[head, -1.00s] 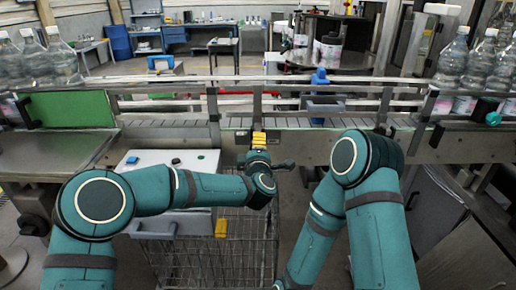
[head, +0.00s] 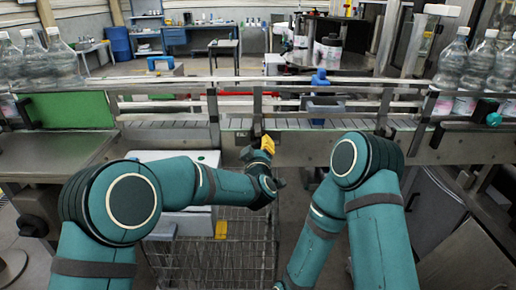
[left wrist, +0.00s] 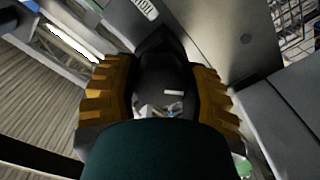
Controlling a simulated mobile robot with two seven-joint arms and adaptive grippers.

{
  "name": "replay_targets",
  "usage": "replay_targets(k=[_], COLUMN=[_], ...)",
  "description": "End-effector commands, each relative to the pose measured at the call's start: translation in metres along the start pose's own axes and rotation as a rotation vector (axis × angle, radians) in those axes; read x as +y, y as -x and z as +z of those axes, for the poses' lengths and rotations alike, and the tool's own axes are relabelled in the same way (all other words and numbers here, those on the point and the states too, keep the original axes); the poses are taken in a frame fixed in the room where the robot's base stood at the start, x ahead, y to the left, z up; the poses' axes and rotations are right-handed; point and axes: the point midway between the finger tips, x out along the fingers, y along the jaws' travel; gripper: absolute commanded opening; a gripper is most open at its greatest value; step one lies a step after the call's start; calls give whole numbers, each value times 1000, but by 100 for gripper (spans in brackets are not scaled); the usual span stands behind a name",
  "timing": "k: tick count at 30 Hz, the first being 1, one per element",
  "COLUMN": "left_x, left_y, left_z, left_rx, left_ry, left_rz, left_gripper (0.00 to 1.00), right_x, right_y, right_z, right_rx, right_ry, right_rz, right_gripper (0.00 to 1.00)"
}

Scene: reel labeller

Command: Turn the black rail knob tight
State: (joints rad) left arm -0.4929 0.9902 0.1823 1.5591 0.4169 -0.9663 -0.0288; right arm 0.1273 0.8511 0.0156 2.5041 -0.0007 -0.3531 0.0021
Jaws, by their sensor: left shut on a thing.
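My left gripper (head: 266,146) is at the front face of the conveyor, with its yellow fingers tilted. In the left wrist view its ribbed yellow fingers (left wrist: 163,95) stand on either side of the black knob (left wrist: 160,62) and are shut on it. My gripper hides most of the knob in the head view. The knob's tightness cannot be told.
The conveyor rail (head: 330,87) runs across the view. Clear bottles (head: 62,60) stand at the left end, and more bottles (head: 478,68) at the right. A teal knob (head: 493,119) is at the right. A wire cart (head: 210,255) stands below my left arm.

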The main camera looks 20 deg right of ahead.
Motion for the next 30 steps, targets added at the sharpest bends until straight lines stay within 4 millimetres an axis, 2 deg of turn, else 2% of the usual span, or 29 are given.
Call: replay_targets(k=[7, 21, 22, 24, 30], left_x=[0, 0, 0, 0, 0], left_y=[0, 0, 0, 0, 0], left_z=[0, 0, 0, 0, 0], left_rx=[-1, -1, -1, -1, -1], left_ry=[-61, -72, -72, -71, -71], left_rz=[0, 0, 0, 0, 0], left_gripper=[12, 12, 61, 81, 81], right_x=[0, 0, 0, 0, 0], right_y=[0, 0, 0, 0, 0], right_z=[0, 0, 0, 0, 0], right_rx=[-1, -1, -1, -1, -1], right_ry=[0, 0, 0, 0, 0], right_rz=[0, 0, 0, 0, 0], right_gripper=[47, 47, 47, 47, 47])
